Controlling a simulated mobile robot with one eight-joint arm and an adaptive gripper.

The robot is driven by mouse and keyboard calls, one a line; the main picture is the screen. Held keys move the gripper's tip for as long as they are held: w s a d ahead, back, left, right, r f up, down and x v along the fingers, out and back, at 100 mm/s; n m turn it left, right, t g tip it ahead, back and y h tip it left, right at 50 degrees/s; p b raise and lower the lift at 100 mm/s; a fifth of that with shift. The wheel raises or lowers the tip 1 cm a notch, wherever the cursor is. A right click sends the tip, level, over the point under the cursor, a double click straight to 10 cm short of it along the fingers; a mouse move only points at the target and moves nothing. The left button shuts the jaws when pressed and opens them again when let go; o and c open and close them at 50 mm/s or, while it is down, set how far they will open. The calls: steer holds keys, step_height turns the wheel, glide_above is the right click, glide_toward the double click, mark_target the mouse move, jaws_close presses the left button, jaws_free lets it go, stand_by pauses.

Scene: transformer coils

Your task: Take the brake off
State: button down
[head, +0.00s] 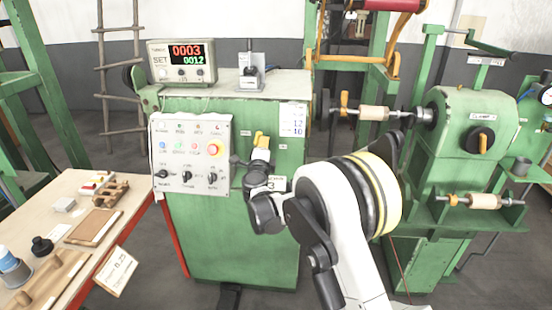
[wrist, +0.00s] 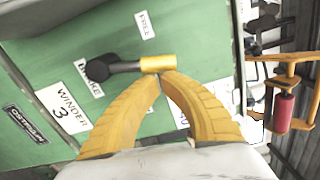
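The brake lever is a black arm with a yellow cylindrical handle (wrist: 158,64) on the green cabinet front. In the wrist view it lies nearly level, its pivot at the left over a BRAKE label (wrist: 95,75). A FREE label (wrist: 145,25) sits above the handle. My gripper (wrist: 162,78) has yellow fingers whose tips come together just below the handle; the handle is not between them. Whether the tips touch it I cannot tell. In the head view my gripper (head: 261,153) is at the cabinet front, right of the lever's dark pivot (head: 237,160).
A button and switch panel (head: 192,153) is left of my gripper. The counter box (head: 182,62) stands on the cabinet (head: 243,230). A wooden bench (head: 70,245) with parts is at left, and the green winding machine (head: 462,145) is at right.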

steer(key=shift+a+r+n, duration=0.3)
steer(key=shift+a, duration=0.4)
stand_by(0.3)
